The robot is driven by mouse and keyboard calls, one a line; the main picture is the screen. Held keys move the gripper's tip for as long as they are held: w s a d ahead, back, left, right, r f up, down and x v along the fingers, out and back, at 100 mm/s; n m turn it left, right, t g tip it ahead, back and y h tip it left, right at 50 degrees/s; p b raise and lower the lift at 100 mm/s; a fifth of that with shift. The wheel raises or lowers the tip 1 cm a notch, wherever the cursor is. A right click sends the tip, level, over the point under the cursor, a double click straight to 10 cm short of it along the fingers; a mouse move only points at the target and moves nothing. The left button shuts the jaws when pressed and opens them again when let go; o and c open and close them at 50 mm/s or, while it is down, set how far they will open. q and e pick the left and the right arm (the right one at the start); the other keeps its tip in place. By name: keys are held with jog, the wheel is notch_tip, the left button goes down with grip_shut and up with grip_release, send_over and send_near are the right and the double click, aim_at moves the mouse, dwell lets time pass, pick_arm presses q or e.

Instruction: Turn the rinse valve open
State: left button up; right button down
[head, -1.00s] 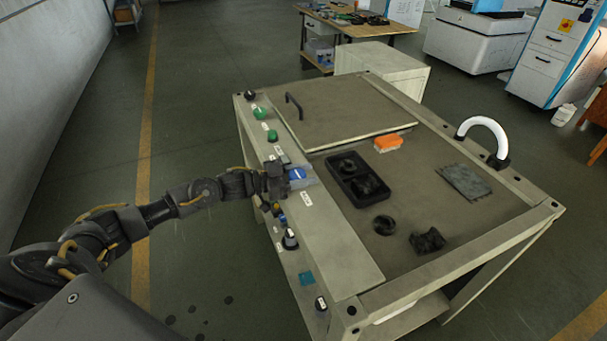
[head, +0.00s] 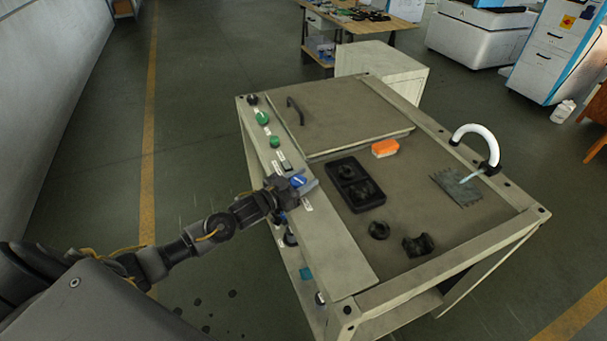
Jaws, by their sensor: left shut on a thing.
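The rinse valve is a blue knob (head: 299,181) with a white mark, on the left control strip of the bench in the head view. My left gripper (head: 303,186) is shut on this knob, and its fingers hide part of it. The white curved spout (head: 476,140) stands at the bench's right edge. A pale stream of water (head: 470,178) comes from its end onto a grey plate (head: 457,187). My right gripper is not in view.
Green buttons (head: 262,118) and other controls line the strip near my gripper. A black tray (head: 338,169), an orange block (head: 385,148) and dark round parts (head: 379,230) lie on the bench top.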

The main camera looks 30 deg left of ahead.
pick_arm(q)
jog(key=shift+a+r+n+y, duration=0.1)
jog(key=shift+n+y, duration=0.3)
jog(key=shift+y, duration=0.2)
jog(key=shift+t, duration=0.3)
jog(key=o, duration=1)
jog(key=shift+s+a+f, duration=0.15)
jog(key=shift+s+f, duration=0.05)
jog(key=shift+s, duration=0.15)
jog(key=b+v, duration=0.1)
jog(key=v, duration=0.9)
jog(key=shift+r+b, duration=0.2)
jog(key=shift+b, duration=0.15)
